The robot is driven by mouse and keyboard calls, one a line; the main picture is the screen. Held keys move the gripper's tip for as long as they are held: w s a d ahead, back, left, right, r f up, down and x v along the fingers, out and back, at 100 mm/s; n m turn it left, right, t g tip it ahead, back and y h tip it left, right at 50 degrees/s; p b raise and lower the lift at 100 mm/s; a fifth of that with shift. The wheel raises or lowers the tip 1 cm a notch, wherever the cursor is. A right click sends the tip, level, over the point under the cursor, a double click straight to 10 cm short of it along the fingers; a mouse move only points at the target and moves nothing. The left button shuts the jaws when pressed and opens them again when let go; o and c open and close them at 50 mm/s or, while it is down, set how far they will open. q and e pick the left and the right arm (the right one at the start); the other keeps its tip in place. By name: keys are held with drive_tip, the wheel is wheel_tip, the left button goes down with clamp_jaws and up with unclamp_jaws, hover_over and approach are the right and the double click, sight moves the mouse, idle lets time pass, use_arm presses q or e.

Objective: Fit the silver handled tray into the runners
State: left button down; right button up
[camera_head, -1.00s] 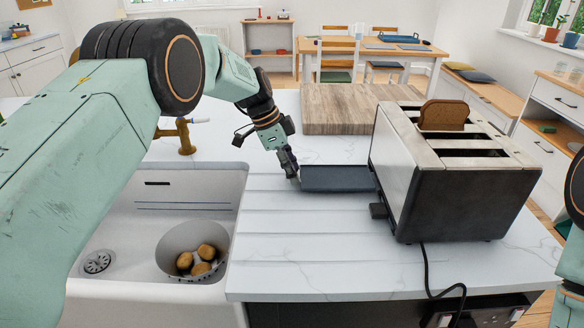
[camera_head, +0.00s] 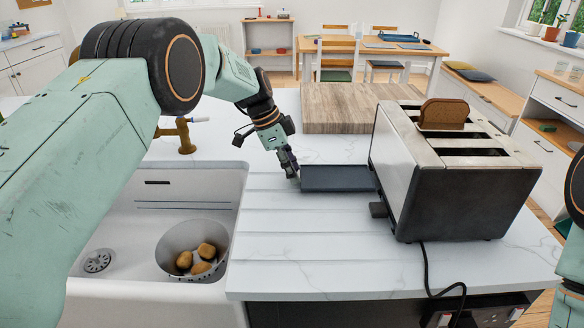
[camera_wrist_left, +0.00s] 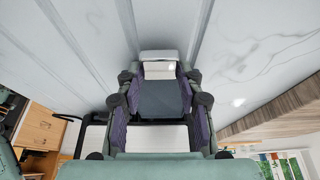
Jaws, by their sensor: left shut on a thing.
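The tray (camera_head: 337,179) is a flat dark grey slab lying low over the white worktop. Its right end reaches the lower left side of the silver and black toaster (camera_head: 455,190). I cannot tell whether that end is inside the toaster, and the runners are hidden. My left gripper (camera_head: 294,175) is shut on the tray's left end. In the left wrist view the tray's dark surface (camera_wrist_left: 163,98) lies between the purple-lined fingers, with a silver handle bar (camera_wrist_left: 158,57) at its outer end. My right gripper is not in view.
A brown slice (camera_head: 444,115) sticks out of the toaster. A black cable (camera_head: 429,270) hangs in front of it. A wooden board (camera_head: 350,108) lies behind the tray. A sink (camera_head: 120,215) with a colander of potatoes is at left. The grooved worktop (camera_head: 310,240) in front is clear.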

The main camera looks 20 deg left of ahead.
sight(339, 178)
use_arm(q)
drive_tip(key=shift+d, duration=0.2)
idle(0.7)
drive_tip(key=shift+w+d, duration=0.25)
drive_tip(key=shift+d, duration=0.45)
drive_tip(key=shift+w+d, duration=0.25)
drive_tip(key=shift+d, duration=0.45)
drive_tip(key=shift+w+d, duration=0.1)
drive_tip(key=shift+d, duration=0.25)
drive_tip(key=shift+w+d+r, duration=0.1)
drive_tip(key=shift+d, duration=0.35)
drive_tip(key=shift+w+d+b, duration=0.2)
drive_tip(key=shift+d, duration=0.55)
drive_tip(key=shift+w+d+b, duration=0.2)
drive_tip(key=shift+w+d, duration=0.05)
drive_tip(key=shift+d, duration=0.45)
drive_tip(key=shift+w+d+b, duration=0.2)
drive_tip(key=shift+d, duration=0.55)
drive_tip(key=shift+d, duration=0.2)
drive_tip(key=shift+d, duration=0.15)
